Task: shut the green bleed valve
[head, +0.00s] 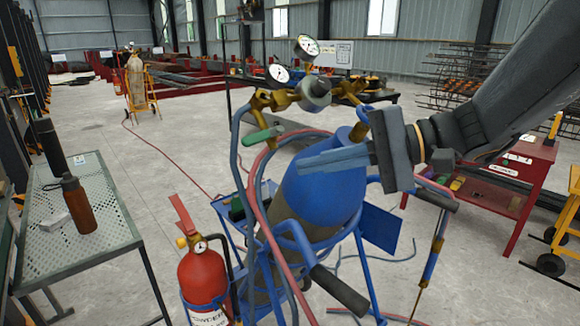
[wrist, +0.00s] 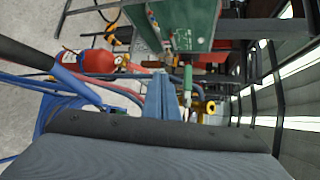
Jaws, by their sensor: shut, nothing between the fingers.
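The green bleed valve handle (head: 262,135) sticks out below the brass regulator fittings (head: 265,100) on top of the blue gas cylinder (head: 318,190). It lies nearly level, a little tilted, its right end higher. In the wrist view the green handle (wrist: 188,78) shows just right of my finger tips. My gripper (head: 305,164) is shut and empty, its fingers pointing left in front of the cylinder's upper part. In the head view the tips are to the right of and lower than the handle, with a gap in the picture. I cannot tell the depth between them or whether they touch.
Two gauges (head: 307,46) stand above the fittings. Red and blue hoses loop around the cylinder and its blue cart. A red fire extinguisher (head: 203,285) hangs at the cart's left. A perforated table (head: 80,240) stands left, a red table (head: 510,185) right. Open floor lies behind.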

